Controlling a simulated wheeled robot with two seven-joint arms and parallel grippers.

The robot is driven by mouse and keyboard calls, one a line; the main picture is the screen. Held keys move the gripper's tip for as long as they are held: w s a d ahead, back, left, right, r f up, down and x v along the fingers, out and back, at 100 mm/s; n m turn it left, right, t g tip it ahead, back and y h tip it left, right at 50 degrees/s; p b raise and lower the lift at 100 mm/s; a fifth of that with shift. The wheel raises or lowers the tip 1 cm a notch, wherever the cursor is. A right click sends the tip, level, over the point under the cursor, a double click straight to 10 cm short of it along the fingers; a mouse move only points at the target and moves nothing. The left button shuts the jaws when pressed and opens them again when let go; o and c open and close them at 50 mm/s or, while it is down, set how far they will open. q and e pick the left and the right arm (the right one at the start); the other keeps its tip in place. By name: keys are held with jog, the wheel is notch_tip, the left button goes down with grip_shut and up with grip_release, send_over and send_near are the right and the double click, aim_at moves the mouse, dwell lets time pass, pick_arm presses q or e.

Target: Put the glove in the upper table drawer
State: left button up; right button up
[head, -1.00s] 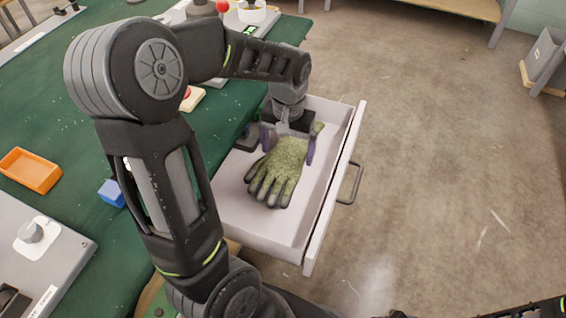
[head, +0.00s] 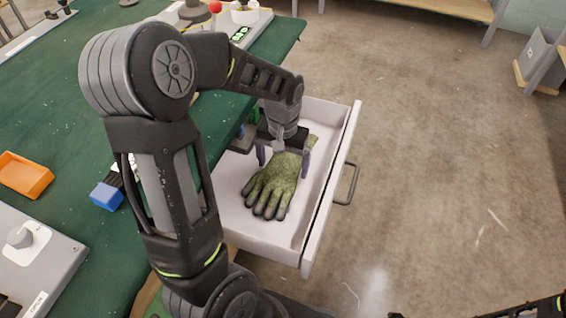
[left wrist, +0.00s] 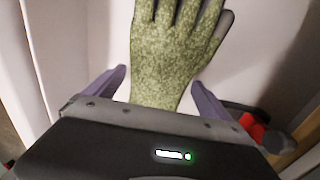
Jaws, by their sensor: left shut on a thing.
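A green speckled glove (head: 273,190) with dark fingertips is inside the open, pale table drawer (head: 333,192), its fingers toward the near side. Whether it rests on the drawer floor I cannot tell. My left gripper (head: 284,163) reaches down into the drawer and is shut on the glove near its cuff. In the left wrist view the glove (left wrist: 168,65) lies between the two purple fingers of the left gripper (left wrist: 155,96), and its cuff is hidden by the gripper body. My right gripper is not in view.
The green table (head: 65,130) is left of the drawer. An orange tray (head: 25,175), a blue block (head: 106,196) and a grey control box (head: 40,250) are on it. The drawer handle (head: 347,184) faces the open floor at right. A red and black object (left wrist: 258,130) shows beside the gripper.

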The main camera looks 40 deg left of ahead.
aim_at(283, 166)
pick_arm(q)
jog(key=shift+f, duration=0.2)
jog(key=o, duration=1)
jog(key=shift+o, duration=0.2)
jog(key=shift+r, duration=0.55)
notch_tip(283, 166, up, 11)
jog(key=p, duration=0.3)
jog(key=shift+r, duration=0.15)
